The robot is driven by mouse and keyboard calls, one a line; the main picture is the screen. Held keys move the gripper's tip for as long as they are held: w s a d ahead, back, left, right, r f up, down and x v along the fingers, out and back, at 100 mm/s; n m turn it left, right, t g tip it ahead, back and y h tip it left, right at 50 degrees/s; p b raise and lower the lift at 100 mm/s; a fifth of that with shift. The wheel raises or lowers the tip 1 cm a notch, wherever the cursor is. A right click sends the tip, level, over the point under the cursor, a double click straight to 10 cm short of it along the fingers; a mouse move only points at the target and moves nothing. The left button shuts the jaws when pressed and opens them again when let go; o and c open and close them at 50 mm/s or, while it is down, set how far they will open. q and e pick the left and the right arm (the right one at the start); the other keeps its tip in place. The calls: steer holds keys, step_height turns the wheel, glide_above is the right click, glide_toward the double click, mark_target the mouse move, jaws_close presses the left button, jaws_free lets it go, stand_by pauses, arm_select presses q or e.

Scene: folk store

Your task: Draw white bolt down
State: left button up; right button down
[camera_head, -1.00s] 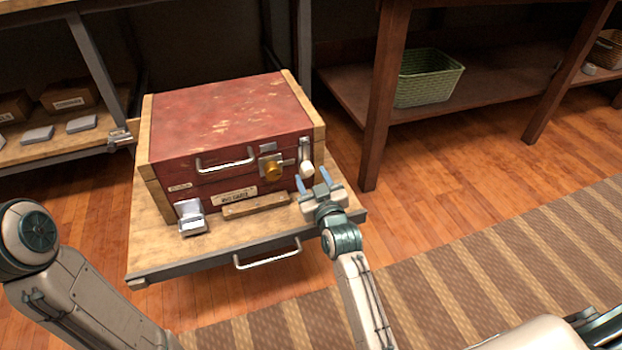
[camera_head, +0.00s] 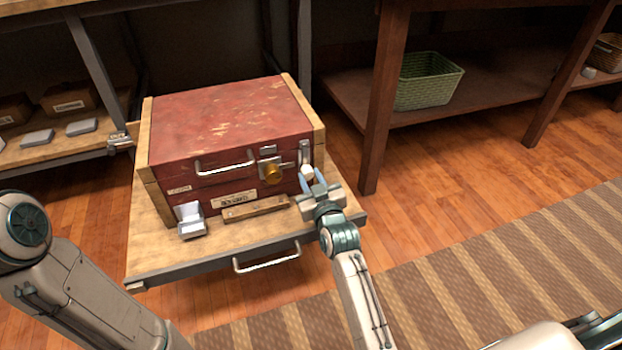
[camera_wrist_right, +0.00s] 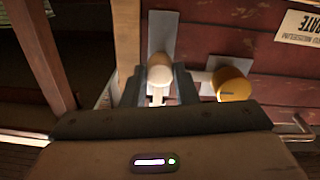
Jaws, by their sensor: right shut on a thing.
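Part of the stem is hidden low between the fingers. My left arm shows at the left edge, but its gripper is out of view.
A brass knob (camera_head: 271,173) sits just left of the bolt, and a metal handle (camera_head: 224,163) farther left. The case stands on a wooden board (camera_head: 160,255) with a small metal piece (camera_head: 190,220) and a wooden strip (camera_head: 255,209). A table leg (camera_head: 382,110) stands right.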

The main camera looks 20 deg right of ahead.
step_height(320, 180, down, 4)
steer(key=shift+r, duration=0.2)
steer(key=c, duration=1.1)
jaws_free()
steer(key=shift+c, duration=0.2)
